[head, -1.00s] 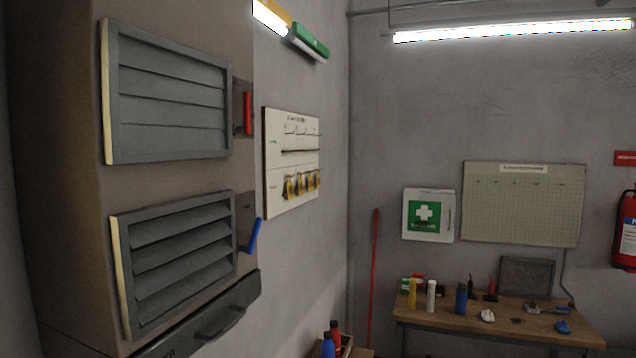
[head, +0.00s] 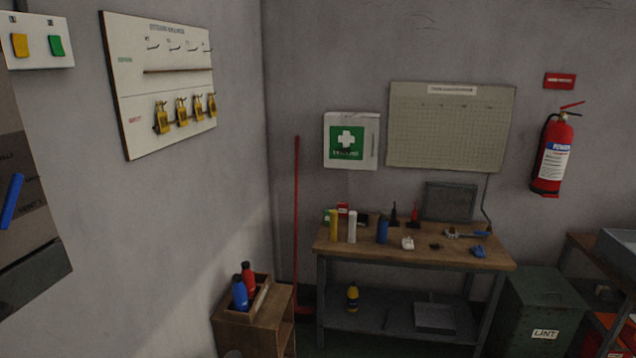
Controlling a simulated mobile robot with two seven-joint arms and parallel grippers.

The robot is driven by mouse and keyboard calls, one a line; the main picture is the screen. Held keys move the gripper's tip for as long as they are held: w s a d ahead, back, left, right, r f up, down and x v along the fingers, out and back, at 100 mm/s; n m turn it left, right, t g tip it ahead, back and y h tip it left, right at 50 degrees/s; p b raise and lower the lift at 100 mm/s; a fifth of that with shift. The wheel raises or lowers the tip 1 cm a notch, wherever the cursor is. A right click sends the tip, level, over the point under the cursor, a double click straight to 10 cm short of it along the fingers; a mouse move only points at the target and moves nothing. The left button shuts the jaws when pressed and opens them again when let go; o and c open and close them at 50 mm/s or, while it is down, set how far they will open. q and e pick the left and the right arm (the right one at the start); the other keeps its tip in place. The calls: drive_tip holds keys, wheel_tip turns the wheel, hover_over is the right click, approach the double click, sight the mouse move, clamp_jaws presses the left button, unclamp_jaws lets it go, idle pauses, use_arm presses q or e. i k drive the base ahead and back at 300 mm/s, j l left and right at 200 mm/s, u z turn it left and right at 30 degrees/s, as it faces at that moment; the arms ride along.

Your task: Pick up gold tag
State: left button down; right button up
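Several gold tags (head: 162,118) hang in a row on the lower part of a white wall board (head: 160,85) at the upper left of the head view. The board's upper row has several hooks that look empty. Fine details of the tags and their hooks are too small to tell. Neither of my grippers is in view.
A wooden workbench (head: 330,246) with bottles and tools stands against the back wall. A small wooden stand (head: 240,334) with a blue and a red bottle is below the board. A grey cabinet (head: 30,230) is at the left edge, and a green bin (head: 540,310) at the right.

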sight(212, 102)
drive_tip(key=i+l, duration=0.2)
drive_tip(key=i, duration=0.35)
drive_tip(key=i+l+u, duration=0.1)
drive_tip(key=i+l, duration=0.15)
drive_tip(key=i, duration=0.25)
drive_tip(key=i+l+u, duration=0.1)
drive_tip(key=i+l, duration=0.15)
drive_tip(key=i, duration=0.3)
drive_tip(key=i+l, duration=0.3)
drive_tip(key=i, duration=0.2)
